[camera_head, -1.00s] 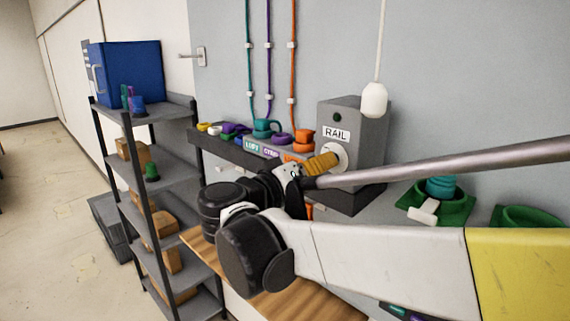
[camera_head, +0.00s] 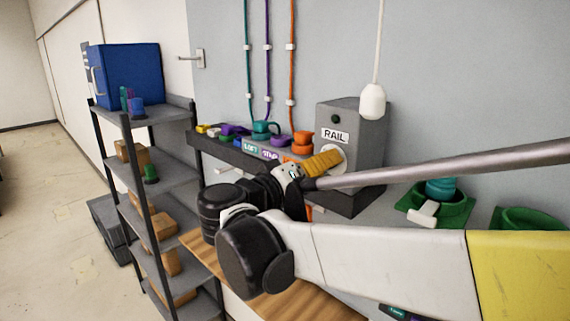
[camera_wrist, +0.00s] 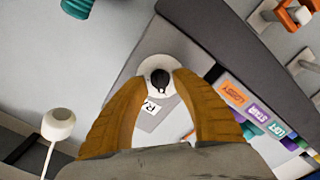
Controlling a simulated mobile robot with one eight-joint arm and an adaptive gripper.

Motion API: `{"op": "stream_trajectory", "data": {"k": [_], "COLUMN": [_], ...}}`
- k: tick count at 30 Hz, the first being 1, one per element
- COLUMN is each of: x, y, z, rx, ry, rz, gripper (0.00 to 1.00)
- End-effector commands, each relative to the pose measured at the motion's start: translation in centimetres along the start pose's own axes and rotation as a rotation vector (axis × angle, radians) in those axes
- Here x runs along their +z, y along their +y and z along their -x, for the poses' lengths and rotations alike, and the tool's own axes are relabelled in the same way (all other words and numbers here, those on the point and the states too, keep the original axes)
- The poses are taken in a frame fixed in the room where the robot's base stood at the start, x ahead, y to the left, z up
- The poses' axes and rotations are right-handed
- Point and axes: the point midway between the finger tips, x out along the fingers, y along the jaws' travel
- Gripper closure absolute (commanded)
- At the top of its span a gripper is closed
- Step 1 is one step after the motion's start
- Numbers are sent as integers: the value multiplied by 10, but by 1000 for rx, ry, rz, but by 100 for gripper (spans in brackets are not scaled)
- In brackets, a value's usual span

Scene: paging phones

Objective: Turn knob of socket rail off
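The grey socket rail box (camera_head: 368,133), labelled RAIL, stands on the shelf against the wall. Its black knob (camera_wrist: 160,79) sits on a white round dial (camera_wrist: 153,66) in the wrist view. In the head view the dial (camera_head: 343,153) is partly covered by my fingers and the knob is hidden. My gripper (camera_wrist: 160,82) has ochre fingers, which also show at the box front in the head view (camera_head: 323,162). The fingers are spread, with one tip on each side of the knob. A gap seems to show between the tips and the knob.
Coloured plugs and sockets with labels (camera_wrist: 235,94) line the rail beside the box. A white pendant (camera_head: 373,101) hangs on a cord in front of the box. Green trays (camera_head: 452,211) lie to its right. A shelf rack (camera_head: 148,181) stands at left.

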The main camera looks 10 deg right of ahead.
Motion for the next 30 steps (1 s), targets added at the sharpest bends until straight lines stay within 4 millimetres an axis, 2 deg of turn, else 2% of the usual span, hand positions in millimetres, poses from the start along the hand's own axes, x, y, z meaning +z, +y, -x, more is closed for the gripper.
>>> {"op": "stream_trajectory", "data": {"k": [5,8,21,25,30], "x": [0,0,-1,0,0], "y": [0,-1,-1,0,0], "z": [2,11,101,115,120], "rx": [-1,-3,-3,-2,0], "ry": [0,2,2,1,-1], "rz": [0,0,0,0,0], "gripper": [68,68,68,68,68]}}
